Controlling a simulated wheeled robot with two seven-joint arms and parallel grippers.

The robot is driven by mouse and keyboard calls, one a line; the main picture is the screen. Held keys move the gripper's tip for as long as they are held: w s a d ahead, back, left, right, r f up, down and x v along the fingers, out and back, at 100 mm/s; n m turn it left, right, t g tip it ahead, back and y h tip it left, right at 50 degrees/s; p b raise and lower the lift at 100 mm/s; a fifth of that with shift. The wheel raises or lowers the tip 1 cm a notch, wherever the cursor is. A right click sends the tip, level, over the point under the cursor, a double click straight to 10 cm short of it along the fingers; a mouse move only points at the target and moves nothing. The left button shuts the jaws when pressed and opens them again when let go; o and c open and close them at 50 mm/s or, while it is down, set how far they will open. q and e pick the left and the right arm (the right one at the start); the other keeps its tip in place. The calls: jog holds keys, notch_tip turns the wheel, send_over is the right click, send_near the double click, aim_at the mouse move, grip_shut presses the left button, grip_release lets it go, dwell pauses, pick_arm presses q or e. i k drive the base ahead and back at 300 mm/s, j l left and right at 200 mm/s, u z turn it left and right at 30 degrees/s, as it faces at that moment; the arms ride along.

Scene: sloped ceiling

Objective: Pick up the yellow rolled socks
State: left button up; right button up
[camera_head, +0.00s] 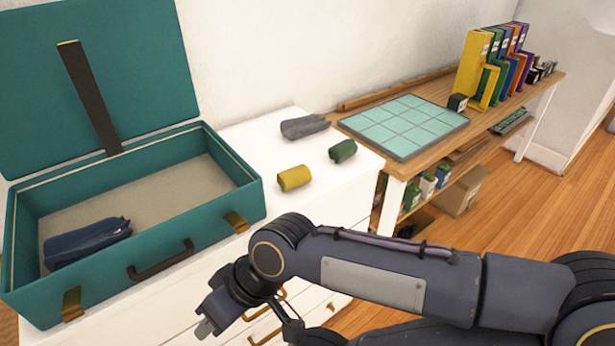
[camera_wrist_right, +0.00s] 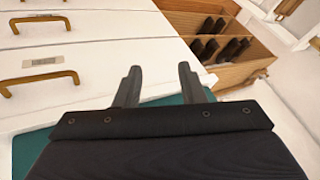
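The yellow rolled socks (camera_head: 294,178) lie on the white dresser top (camera_head: 245,140), just right of the open teal suitcase (camera_head: 140,215). My right gripper (camera_head: 207,325) is in front of the dresser, lower in the head view and apart from the socks. In the right wrist view its two fingers (camera_wrist_right: 160,85) stand apart with nothing between them. The socks do not show in the right wrist view. My left gripper is not in view.
A dark green roll (camera_head: 343,151) and a grey folded item (camera_head: 304,126) lie near the socks. Dark blue clothing (camera_head: 88,242) lies in the suitcase. A wooden shelf table (camera_head: 430,140) with a tiled mat (camera_head: 405,125) and binders (camera_head: 490,60) stands right.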

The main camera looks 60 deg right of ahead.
aim_at(290, 179)
jog(key=z, duration=2.05)
jog(key=i+u, duration=0.25)
jog(key=u, duration=0.2)
jog(key=i+l+u, duration=0.2)
jog(key=u, duration=0.3)
jog(key=i+l+u, duration=0.15)
jog(key=u, duration=0.3)
jog(key=l, duration=0.1)
